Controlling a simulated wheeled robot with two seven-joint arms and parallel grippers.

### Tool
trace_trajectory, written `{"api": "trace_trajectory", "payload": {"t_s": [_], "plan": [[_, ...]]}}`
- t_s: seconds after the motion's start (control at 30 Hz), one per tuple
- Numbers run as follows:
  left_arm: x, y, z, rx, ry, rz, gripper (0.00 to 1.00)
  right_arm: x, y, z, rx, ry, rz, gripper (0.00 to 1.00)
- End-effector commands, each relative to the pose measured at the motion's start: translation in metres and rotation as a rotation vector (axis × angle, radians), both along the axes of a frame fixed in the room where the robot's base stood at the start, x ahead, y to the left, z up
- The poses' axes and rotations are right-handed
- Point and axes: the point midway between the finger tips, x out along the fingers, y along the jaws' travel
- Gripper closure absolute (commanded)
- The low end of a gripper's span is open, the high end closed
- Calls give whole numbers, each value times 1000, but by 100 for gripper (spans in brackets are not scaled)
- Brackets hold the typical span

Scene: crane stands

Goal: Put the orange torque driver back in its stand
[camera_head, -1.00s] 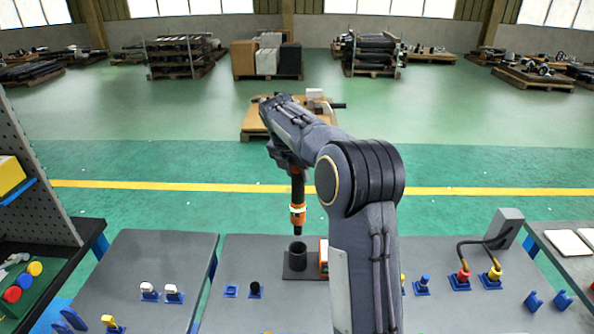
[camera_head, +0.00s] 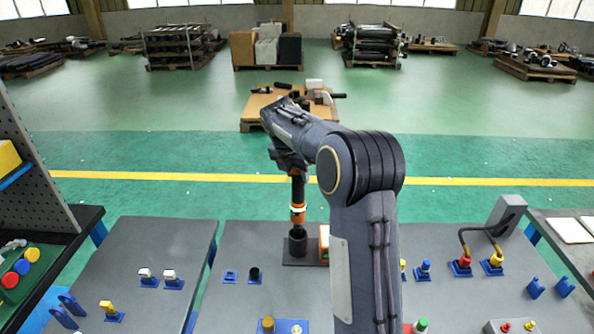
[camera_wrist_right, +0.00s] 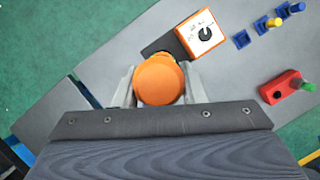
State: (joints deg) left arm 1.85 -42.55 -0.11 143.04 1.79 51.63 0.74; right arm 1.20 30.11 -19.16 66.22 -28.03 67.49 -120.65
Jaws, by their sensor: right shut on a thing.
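The orange torque driver (camera_head: 297,212) hangs upright from my right gripper (camera_head: 293,165), which is shut on its upper part. Its black lower end meets the mouth of the dark cup-shaped stand (camera_head: 298,243). How deep it sits in the cup is hard to tell. In the right wrist view the driver's round orange top (camera_wrist_right: 159,80) lies between the two fingers of the gripper (camera_wrist_right: 158,88). The stand's dark base (camera_wrist_right: 165,47) shows partly behind the driver there. My left gripper is not in view.
An orange-and-white box with a dial (camera_wrist_right: 202,33) stands on the base right beside the cup, partly hidden by my arm in the head view. Yellow and red plugs (camera_head: 464,262) with cables are at right.

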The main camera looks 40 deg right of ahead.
Motion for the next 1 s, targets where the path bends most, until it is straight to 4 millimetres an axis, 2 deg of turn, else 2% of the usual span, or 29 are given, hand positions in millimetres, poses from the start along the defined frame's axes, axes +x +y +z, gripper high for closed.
{"api": "trace_trajectory", "payload": {"t_s": [1.0], "plan": [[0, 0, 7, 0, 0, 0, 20, 0, 0, 2, -2, -5, 0, 100]]}}
